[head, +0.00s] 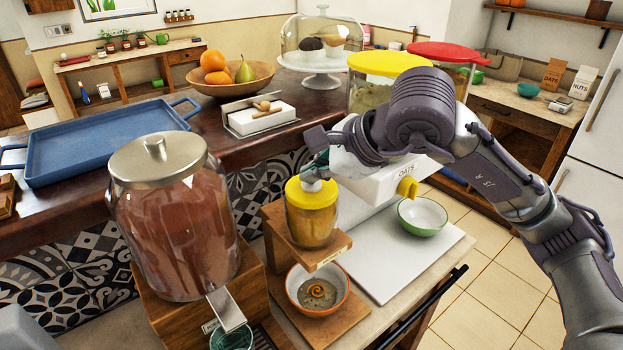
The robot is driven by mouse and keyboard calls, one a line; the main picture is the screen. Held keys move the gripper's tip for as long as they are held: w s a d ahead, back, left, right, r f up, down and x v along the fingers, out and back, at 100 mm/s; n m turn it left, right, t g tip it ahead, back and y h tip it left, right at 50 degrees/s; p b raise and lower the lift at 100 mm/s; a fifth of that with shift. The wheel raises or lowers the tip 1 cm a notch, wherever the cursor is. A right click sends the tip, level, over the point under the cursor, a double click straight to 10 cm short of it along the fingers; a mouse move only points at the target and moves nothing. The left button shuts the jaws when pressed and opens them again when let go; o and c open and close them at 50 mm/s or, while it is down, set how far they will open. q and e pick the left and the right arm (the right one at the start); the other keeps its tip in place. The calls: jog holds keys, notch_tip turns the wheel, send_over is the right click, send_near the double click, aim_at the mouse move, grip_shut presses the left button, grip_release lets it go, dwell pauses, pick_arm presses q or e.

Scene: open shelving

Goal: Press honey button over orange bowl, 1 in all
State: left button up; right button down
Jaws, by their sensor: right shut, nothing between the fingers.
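The honey dispenser (309,218) is a jar of amber honey with a yellow lid, set in a wooden stand. Its small pale button (311,184) is on top of the lid. The orange bowl (334,304) stands below it on the wooden base, with brownish contents and an orange swirl on top. My right gripper (318,166) reaches in from the right and is shut and empty. Its tips are right at the button; I cannot tell whether they touch or press it. My left gripper is not in view.
A large glass jar (180,235) with a metal lid and spout stands close on the left. A white oats dispenser (375,187) is beneath my right arm, with a green bowl (422,213) beside it. A blue tray (105,140) and fruit bowl (262,78) lie behind.

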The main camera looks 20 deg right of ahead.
aim_at(314, 185)
jog(key=shift+r+p, duration=0.35)
jog(key=shift+r, duration=0.55)
jog(key=shift+r+p, duration=1.55)
jog(key=shift+r, duration=1)
jog(key=shift+f, duration=0.1)
